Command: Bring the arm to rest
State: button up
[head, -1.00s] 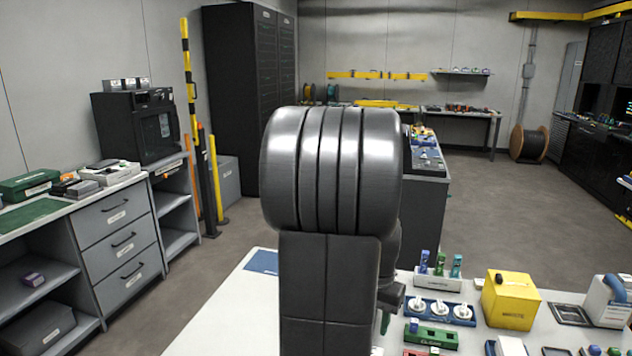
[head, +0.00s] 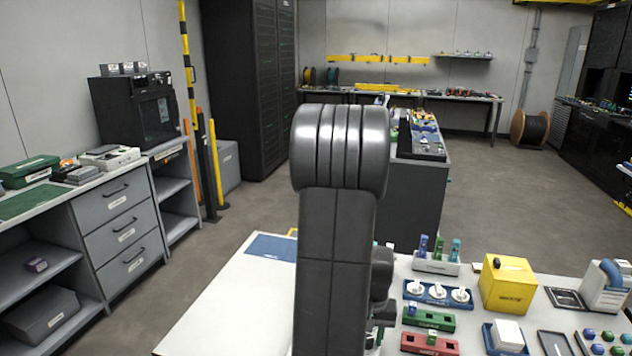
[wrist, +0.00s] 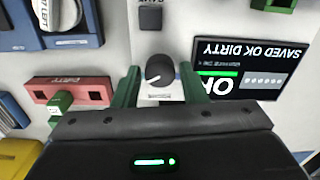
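My arm (head: 335,260) stands upright in the middle of the head view and hides part of the white worktable (head: 225,310). My gripper does not show clearly there. In the wrist view my gripper (wrist: 160,82) has its two green fingers spread apart, with nothing held between them. A black round knob (wrist: 160,70) on a pale device shows between and beyond the fingers. Beside it is a screen (wrist: 247,62) reading "SAVED OK DIRTY", upside down in the picture.
On the table's right are a yellow box (head: 508,286), a blue tray with white spools (head: 420,291), a green block (head: 429,320) and a red block (head: 428,344). The red block also shows in the wrist view (wrist: 90,92). Grey drawers (head: 117,205) stand left.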

jog(key=n+p, duration=0.1)
jog(key=n, duration=0.3)
jog(key=shift+r, duration=0.1)
jog(key=n+p, duration=0.1)
jog(key=n, duration=0.2)
jog(key=shift+n, duration=0.4)
jog(key=shift+r, duration=2.55)
